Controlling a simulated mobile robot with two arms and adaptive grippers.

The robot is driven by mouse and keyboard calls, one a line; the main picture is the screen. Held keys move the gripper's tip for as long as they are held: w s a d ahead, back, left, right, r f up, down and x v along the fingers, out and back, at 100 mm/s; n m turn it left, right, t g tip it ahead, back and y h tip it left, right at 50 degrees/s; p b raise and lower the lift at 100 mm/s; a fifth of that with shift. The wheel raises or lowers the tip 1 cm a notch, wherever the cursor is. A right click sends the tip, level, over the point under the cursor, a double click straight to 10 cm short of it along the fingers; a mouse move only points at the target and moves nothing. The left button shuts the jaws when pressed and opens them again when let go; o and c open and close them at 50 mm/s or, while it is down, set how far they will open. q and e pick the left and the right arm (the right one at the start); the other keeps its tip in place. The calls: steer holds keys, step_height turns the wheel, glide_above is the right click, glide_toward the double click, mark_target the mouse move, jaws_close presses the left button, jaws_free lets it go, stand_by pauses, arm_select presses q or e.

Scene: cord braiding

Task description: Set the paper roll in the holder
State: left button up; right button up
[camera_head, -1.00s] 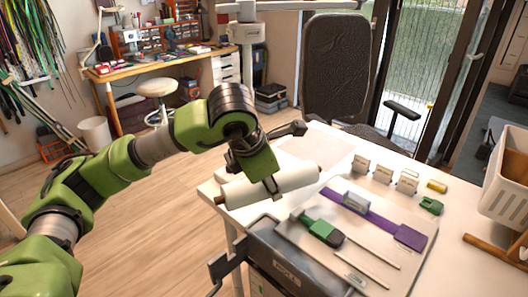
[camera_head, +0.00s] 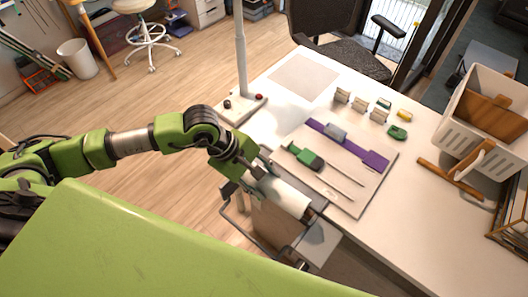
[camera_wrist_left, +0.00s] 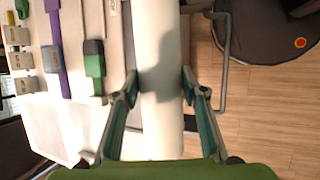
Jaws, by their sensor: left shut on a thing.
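My left gripper (camera_head: 262,176) is shut on the white paper roll (camera_head: 284,197) and holds it at the near left edge of the table. In the left wrist view the roll (camera_wrist_left: 160,45) runs lengthwise between the two fingers of my left gripper (camera_wrist_left: 160,82). A dark tube frame that looks like the holder (camera_head: 240,219) sticks out from the table's edge beside and below the roll. Its bent bar also shows right of the roll in the left wrist view (camera_wrist_left: 224,65). Whether the roll touches the holder cannot be told. My right gripper is not in view.
On the white table (camera_head: 400,222) lies a pale board with a purple strip (camera_head: 374,159) and a green-handled tool (camera_head: 306,157). Several small blocks stand behind. A white crate (camera_head: 455,130) and wooden piece (camera_head: 450,178) are at right. A lamp base (camera_head: 240,108) stands at the back left.

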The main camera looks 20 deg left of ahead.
arm_select(q)
steer(key=shift+s+d+r, duration=0.1)
steer(key=shift+s+r, duration=0.1)
steer(key=shift+s, duration=0.1)
steer(key=shift+f+m, duration=0.15)
steer(key=shift+m, duration=0.15)
steer(key=shift+f+b, duration=0.65)
steer(key=shift+f, duration=0.7)
step_height(320, 180, down, 7)
steer(key=b, duration=0.6)
steer(key=shift+b, duration=0.3)
steer(key=shift+f+b, duration=0.7)
steer(key=shift+b, duration=0.1)
